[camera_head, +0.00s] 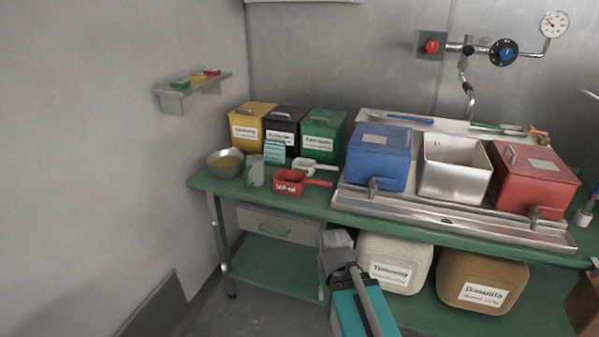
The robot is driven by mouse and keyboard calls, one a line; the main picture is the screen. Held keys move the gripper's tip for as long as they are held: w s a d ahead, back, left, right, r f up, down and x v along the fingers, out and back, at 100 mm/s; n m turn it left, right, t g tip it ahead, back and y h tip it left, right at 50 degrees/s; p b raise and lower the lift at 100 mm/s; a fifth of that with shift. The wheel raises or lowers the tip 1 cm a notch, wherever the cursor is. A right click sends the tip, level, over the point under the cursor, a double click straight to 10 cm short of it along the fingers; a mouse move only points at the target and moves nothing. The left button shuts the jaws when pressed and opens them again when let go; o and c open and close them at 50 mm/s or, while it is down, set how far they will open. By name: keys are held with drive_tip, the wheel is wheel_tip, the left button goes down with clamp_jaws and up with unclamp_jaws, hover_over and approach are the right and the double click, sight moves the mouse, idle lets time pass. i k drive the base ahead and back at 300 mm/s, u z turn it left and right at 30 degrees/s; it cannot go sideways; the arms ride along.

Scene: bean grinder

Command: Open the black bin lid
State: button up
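The black bin (283,134) stands at the back left of the green table, between a yellow bin (247,130) and a green bin (321,138). Its black lid (287,113) lies shut on top, with a handle on it. A pale label is on its front.
A teal box (274,153), a white scoop (314,165), a red scoop (292,184), a clear jug (255,171) and a metal bowl (225,163) stand before the bins. A blue container (378,157) is to their right. A small shelf (196,89) hangs on the left wall.

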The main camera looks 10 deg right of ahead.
sight(282, 114)
drive_tip(key=k, duration=1.35)
drive_tip(key=z, duration=0.4)
drive_tip(key=i, duration=1.8)
drive_tip(key=u, duration=0.7)
